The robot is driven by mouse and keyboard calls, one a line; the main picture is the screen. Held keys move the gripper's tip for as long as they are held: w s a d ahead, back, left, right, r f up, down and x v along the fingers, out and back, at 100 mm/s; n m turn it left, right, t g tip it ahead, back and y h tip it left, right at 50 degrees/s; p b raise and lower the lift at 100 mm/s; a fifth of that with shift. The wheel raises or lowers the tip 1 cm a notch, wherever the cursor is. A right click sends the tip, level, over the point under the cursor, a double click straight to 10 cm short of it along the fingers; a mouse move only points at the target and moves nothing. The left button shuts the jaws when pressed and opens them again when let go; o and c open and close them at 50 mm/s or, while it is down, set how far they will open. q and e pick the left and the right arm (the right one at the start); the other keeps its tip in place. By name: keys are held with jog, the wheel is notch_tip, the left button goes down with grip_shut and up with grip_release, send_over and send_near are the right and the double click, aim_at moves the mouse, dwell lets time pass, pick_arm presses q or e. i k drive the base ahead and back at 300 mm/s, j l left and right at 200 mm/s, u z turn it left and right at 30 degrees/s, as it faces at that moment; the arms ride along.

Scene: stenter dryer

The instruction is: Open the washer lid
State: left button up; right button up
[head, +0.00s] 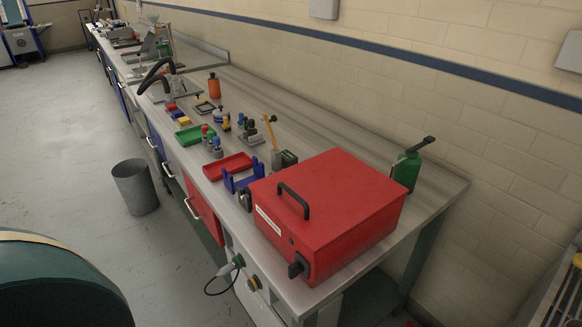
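The washer is a red box (325,245) on the near right end of the long workbench. Its red lid (335,192) is down and looks closed. A black arched handle (293,199) stands on the lid's left part, near the front edge. A black latch or knob (297,266) sits low on the front face, and a white label (268,221) is on the same face. Neither of my grippers shows in the head view.
A green oil can (407,171) stands right of the red box near the wall. A blue stand (243,176), a red tray (227,167) and a green tray (195,134) lie farther along the bench (440,187).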

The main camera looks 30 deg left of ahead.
aim_at(323, 198)
jog(key=j, duration=0.45)
jog(key=k+j+z, duration=0.15)
jog(key=j, duration=0.75)
jog(key=k+z, duration=0.05)
